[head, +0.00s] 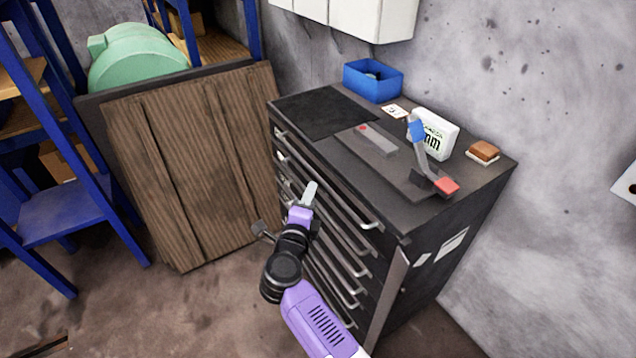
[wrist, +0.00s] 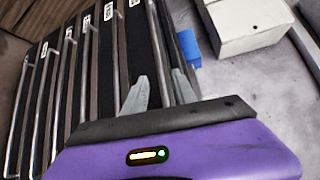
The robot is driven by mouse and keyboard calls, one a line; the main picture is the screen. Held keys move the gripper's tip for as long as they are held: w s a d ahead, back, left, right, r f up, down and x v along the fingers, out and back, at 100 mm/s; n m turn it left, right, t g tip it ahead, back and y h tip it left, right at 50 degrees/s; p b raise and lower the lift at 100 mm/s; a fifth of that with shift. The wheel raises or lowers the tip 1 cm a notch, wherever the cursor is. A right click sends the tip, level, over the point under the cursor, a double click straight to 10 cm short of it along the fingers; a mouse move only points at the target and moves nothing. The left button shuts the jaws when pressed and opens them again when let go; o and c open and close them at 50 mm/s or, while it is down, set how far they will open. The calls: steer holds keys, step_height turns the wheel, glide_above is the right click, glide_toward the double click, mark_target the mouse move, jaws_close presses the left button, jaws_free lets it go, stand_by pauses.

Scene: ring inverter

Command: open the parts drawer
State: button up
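The dark tool cabinet (head: 440,255) has a stack of drawers with long metal bar handles; all look shut. The drawer labels are too small to read, so I cannot tell which is the parts drawer. My gripper (head: 307,205) is in front of the upper drawers in the head view. In the wrist view my gripper (wrist: 160,95) is open, its two grey fingers apart. A drawer handle (wrist: 159,55) runs between the fingers in that picture; whether they touch it I cannot tell. Nothing is visibly held.
On the cabinet top are a blue bin (head: 373,82), a white box (head: 435,133), a lever tool (head: 425,160) and a brown block (head: 484,151). A wooden panel (head: 190,165) leans left of the cabinet, beside blue shelving (head: 65,210). Floor in front is clear.

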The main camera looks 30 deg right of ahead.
mark_target(319, 180)
steer(key=x, duration=0.4)
steer(key=b+x, duration=0.1)
steer(key=x, duration=0.2)
steer(key=shift+d+f, duration=0.25)
steer(key=shift+d, duration=0.2)
jaws_close()
stand_by(1.1)
